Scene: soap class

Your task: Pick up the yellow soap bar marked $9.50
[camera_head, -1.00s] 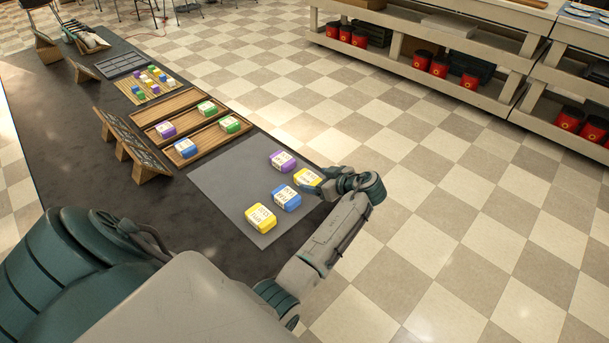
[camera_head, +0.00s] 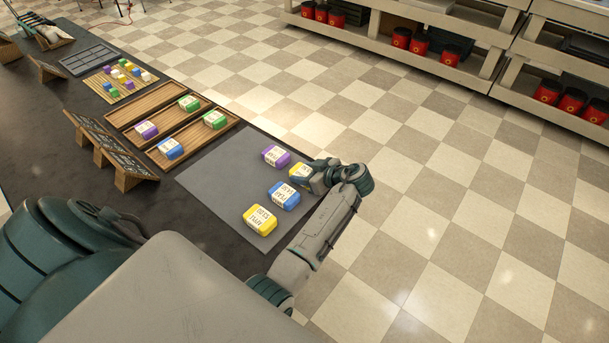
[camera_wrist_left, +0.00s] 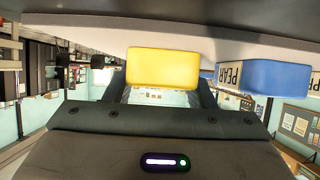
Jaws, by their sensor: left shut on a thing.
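My left gripper (camera_head: 311,176) is shut on a yellow soap bar (camera_head: 298,171) at the right edge of the grey mat (camera_head: 215,177). In the left wrist view this yellow bar (camera_wrist_left: 163,68) sits between the two fingers, with a plain side toward the camera. Its label is mostly hidden by the gripper, and I cannot read a price on it. A second yellow bar (camera_head: 260,220) lies nearer on the mat, its label too small to read. My right gripper is not in view.
A blue bar (camera_head: 284,195) lies close beside the gripper; its label reads PEAR in the left wrist view (camera_wrist_left: 275,78). A purple bar (camera_head: 276,156) lies just behind. Wooden trays (camera_head: 160,117) with several soaps and slanted signs (camera_head: 110,150) stand farther left.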

